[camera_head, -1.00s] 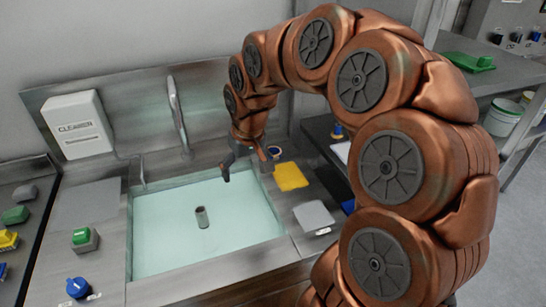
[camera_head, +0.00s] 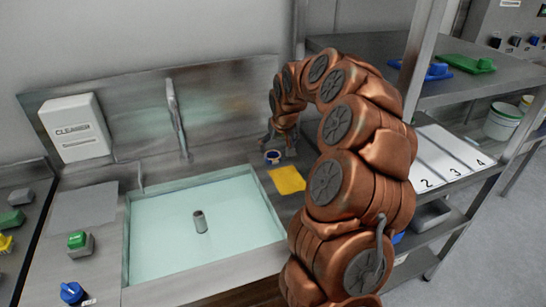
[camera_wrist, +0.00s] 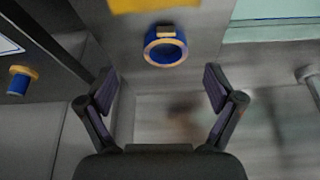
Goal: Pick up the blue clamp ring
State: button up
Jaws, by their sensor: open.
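The blue clamp ring (camera_wrist: 165,48) lies flat on the steel counter, its top rim tan and a small brown block at its far side. In the head view the ring (camera_head: 272,157) sits behind the yellow cloth, right of the sink. My gripper (camera_wrist: 160,90) is open and empty. In the wrist view the ring lies ahead of the two fingertips, roughly centred between them and apart from both. In the head view my gripper (camera_head: 282,142) is beside the ring, partly hidden by my arm.
A yellow cloth (camera_head: 287,180) lies near the ring. The sink (camera_head: 165,250) with a grey cylinder (camera_head: 199,222) is to the left. A second blue and tan piece (camera_wrist: 20,82) shows at the wrist view's left. A shelf rack (camera_head: 470,75) stands on the right.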

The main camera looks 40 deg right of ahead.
aim_at(273, 153)
jog(key=shift+w+f, duration=0.35)
jog(key=shift+f, duration=0.15)
jog(key=shift+a+p+x, duration=0.1)
jog(key=shift+p+x, duration=0.3)
jog(key=shift+x, duration=0.55)
jog(key=shift+a+p+x, duration=0.15)
jog(key=shift+p+x, duration=0.2)
jog(key=shift+x, duration=0.6)
jog(key=shift+w, duration=0.15)
jog(key=c, duration=1.3)
jog(key=shift+r, duration=0.1)
